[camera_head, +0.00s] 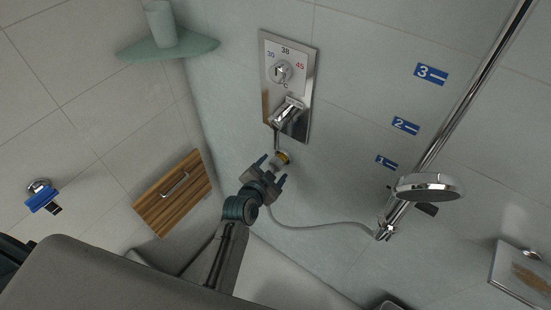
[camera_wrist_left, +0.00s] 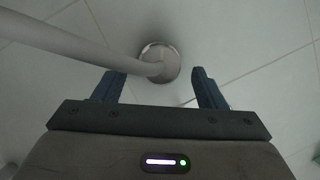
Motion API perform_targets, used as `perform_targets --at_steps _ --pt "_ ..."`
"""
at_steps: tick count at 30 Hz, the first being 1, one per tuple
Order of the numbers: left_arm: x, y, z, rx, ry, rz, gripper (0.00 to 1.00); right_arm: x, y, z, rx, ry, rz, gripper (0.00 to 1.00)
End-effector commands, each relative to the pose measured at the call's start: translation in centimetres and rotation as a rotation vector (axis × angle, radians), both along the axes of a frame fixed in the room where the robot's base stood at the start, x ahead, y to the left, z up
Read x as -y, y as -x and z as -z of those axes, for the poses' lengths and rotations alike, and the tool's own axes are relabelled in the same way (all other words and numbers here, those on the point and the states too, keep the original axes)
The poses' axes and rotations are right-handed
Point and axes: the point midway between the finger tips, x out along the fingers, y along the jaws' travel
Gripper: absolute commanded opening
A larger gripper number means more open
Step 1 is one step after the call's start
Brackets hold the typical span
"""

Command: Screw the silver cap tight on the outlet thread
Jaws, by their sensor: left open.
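My left gripper (camera_head: 272,169) is open in the head view, just below the mixer plate on the wall. A small brass-coloured fitting with a dark band (camera_head: 282,157), which looks like the outlet thread, sits just beyond its fingertips. In the left wrist view the open fingers (camera_wrist_left: 160,85) stand apart, with a round silver piece (camera_wrist_left: 159,62) between and beyond them. A pale hose (camera_wrist_left: 75,40) runs from the left up to it. I cannot tell whether this piece is the cap, nor how it sits on the thread. My right gripper is not in view.
The chrome mixer plate (camera_head: 303,92) with its dial and lever is above the gripper. The hose (camera_head: 320,224) curves right toward the shower rail (camera_head: 455,100) and shower head (camera_head: 428,186). A wooden panel (camera_head: 175,192) and a green shelf (camera_head: 195,48) are at left.

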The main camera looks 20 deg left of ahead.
Motion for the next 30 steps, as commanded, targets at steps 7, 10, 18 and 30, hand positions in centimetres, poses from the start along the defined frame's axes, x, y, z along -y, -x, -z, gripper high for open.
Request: perform_targets --at_steps 7,10,18,30 --pt "0.3 -2.4 0.8 -0.001 -0.001 0.001 0.65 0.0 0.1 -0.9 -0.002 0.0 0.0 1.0" --pt "0.4 -2.7 1.0 -0.001 -0.001 0.0 0.65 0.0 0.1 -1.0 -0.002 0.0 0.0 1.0" --pt "0.4 -2.8 1.1 -0.001 -0.001 0.0 0.63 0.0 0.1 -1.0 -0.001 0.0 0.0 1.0" --pt "0.5 -2.8 1.1 0.01 -0.025 0.0 0.14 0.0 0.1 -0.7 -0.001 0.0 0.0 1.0"
